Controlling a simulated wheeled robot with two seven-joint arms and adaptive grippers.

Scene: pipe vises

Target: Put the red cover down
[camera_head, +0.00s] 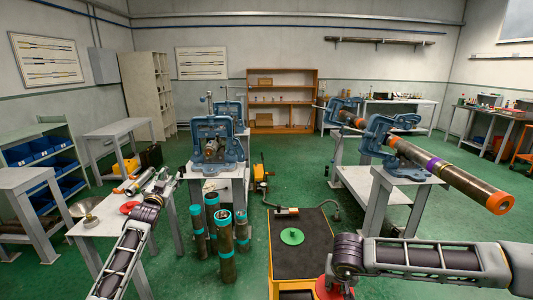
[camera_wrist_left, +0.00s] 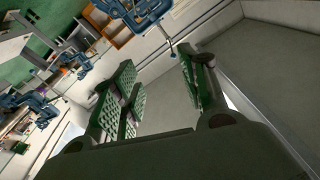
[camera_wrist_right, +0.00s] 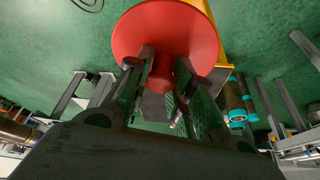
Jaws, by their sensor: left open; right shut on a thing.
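The red cover (camera_wrist_right: 140,28) is a round disc with a knob, which fills the top of the right wrist view. My right gripper (camera_wrist_right: 160,82) is shut on its knob. In the head view the cover (camera_head: 324,289) shows partly at the bottom edge, in front of the cart with the black top (camera_head: 303,255). My right gripper's fingers are mostly hidden there. I cannot tell whether the cover touches anything. My left gripper (camera_wrist_left: 160,88) is open and empty in the left wrist view. In the head view it is near the small left table (camera_head: 100,226).
A green disc with a knob (camera_head: 291,236) lies on the cart's black top. Pipes with teal bands (camera_head: 226,250) stand on the floor left of the cart. A long pipe (camera_head: 450,176) sits in blue vises at right. A small red disc (camera_head: 129,207) lies on the left table.

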